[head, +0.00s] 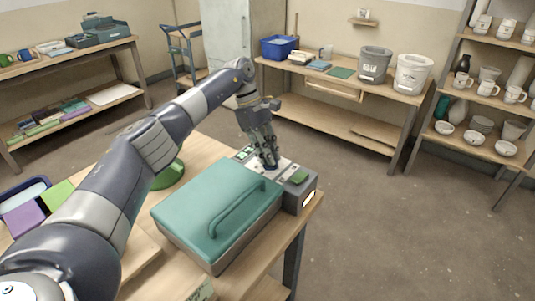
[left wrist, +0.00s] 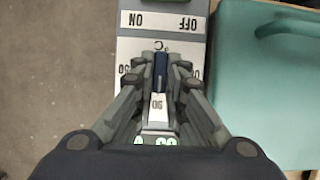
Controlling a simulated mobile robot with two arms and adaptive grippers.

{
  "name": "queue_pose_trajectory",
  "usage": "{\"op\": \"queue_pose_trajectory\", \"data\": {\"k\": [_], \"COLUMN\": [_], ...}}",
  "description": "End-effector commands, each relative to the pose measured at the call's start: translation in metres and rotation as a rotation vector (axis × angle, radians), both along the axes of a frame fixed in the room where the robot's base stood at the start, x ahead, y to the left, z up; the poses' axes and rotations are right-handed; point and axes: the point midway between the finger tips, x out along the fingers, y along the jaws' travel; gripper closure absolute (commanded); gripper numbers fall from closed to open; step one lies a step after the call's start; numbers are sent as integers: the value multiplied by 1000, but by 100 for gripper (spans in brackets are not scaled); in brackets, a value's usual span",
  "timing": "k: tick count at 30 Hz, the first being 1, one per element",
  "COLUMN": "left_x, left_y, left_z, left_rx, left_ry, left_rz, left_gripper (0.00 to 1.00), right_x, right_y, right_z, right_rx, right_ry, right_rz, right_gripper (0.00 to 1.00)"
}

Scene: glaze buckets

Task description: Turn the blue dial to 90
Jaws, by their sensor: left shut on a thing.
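The dial's bar lies along the picture's vertical, in line with a white number label (left wrist: 158,105) that seems to read 90. Other scale marks are partly covered by the fingers. In the head view my left gripper (head: 270,163) reaches down onto the panel, and the dial is mostly hidden. My right gripper is not in view.
A teal lid (head: 217,208) with a handle lies beside the panel, close to my left gripper. A green button (head: 299,177) is at the panel's right end. A green-digit display (left wrist: 160,142) is partly hidden by fingers. Shelves and buckets stand far back; the floor between is clear.

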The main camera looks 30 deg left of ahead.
Motion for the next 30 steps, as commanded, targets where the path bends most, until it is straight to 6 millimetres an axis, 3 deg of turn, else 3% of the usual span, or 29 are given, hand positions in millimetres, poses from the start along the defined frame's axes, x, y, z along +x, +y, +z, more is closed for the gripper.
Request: {"op": "queue_pose_trajectory", "data": {"k": [13,14,16,30], "left_x": [-1,-1,-1,1], "left_y": [0,0,0,3], "left_z": [-4,-4,-4,6], "left_rx": [5,5,5,2], "left_ry": [7,7,7,2], "left_rz": [-11,-11,-11,-8], "left_gripper": [100,84,68,68], "right_x": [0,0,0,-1], "right_y": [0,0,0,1], "right_z": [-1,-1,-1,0], "right_rx": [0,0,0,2], "right_ry": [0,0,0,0], "right_rz": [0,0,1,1], "right_gripper": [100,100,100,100]}}
